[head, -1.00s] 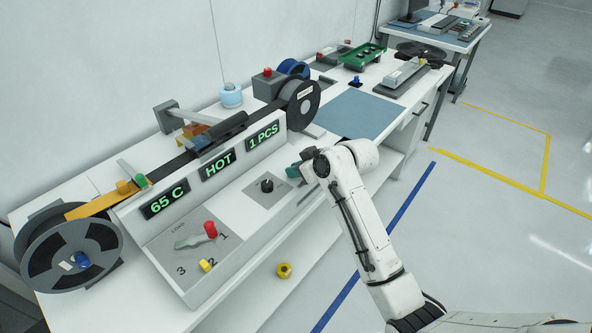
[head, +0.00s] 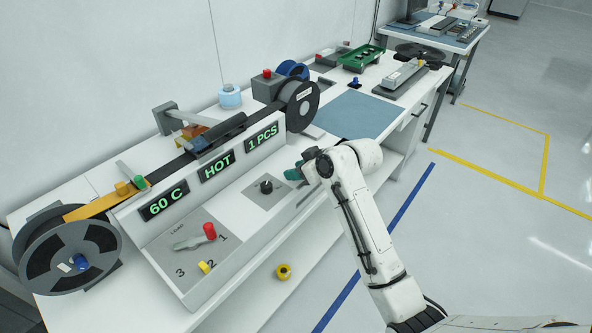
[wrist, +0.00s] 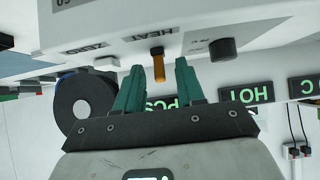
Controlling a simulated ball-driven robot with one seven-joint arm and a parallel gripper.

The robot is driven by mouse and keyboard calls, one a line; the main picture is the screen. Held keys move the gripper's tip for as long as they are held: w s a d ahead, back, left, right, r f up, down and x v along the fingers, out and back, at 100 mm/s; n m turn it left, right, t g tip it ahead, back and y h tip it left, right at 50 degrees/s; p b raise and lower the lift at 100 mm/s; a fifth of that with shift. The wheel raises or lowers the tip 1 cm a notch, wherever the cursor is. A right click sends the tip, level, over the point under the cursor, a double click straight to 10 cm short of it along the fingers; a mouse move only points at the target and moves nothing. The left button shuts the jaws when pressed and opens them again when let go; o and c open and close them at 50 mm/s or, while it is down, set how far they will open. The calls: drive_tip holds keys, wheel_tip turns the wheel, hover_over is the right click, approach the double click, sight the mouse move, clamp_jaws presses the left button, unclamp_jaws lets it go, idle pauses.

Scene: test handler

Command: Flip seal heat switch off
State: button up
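The seal heat switch (wrist: 158,66) is an orange-brown toggle under an upside-down HEAT label on the white panel in the wrist view. My gripper (wrist: 160,68) is open, one teal finger on each side of the switch in the picture. No contact with it shows, and I cannot tell how deep the tips reach. In the head view my gripper (head: 292,174) is at the panel's right end, partly hidden by my wrist; the switch is hidden there. The displays (head: 214,168) read 60 C, HOT and 1 PCS.
A black knob (wrist: 222,48) is to the right. In the head view a red-tipped lever (head: 209,231) and tape reel (head: 70,258) are on the left.

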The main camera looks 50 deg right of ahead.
drive_tip(key=v, duration=0.9)
drive_tip(key=shift+s+r+b, duration=0.2)
drive_tip(key=shift+s+b, duration=0.1)
drive_tip(key=shift+b, duration=0.15)
drive_tip(key=s+a+f+g+y, duration=0.1)
drive_tip(key=s+a+f+g, duration=0.4)
drive_tip(key=a+f, duration=0.65)
drive_tip(key=s+a+f+g, duration=0.2)
drive_tip(key=s+a+f, duration=0.1)
drive_tip(key=s, duration=0.6)
drive_tip(key=s+a+f+m+g+h, duration=0.1)
drive_tip(key=s+a+f+g, duration=0.1)
drive_tip(key=s+f, duration=0.3)
drive_tip(key=s+a, duration=0.1)
drive_tip(key=s, duration=0.3)
drive_tip(key=shift+s+f+h, duration=0.15)
drive_tip(key=shift+f+h, duration=0.05)
drive_tip(key=shift+h, duration=0.1)
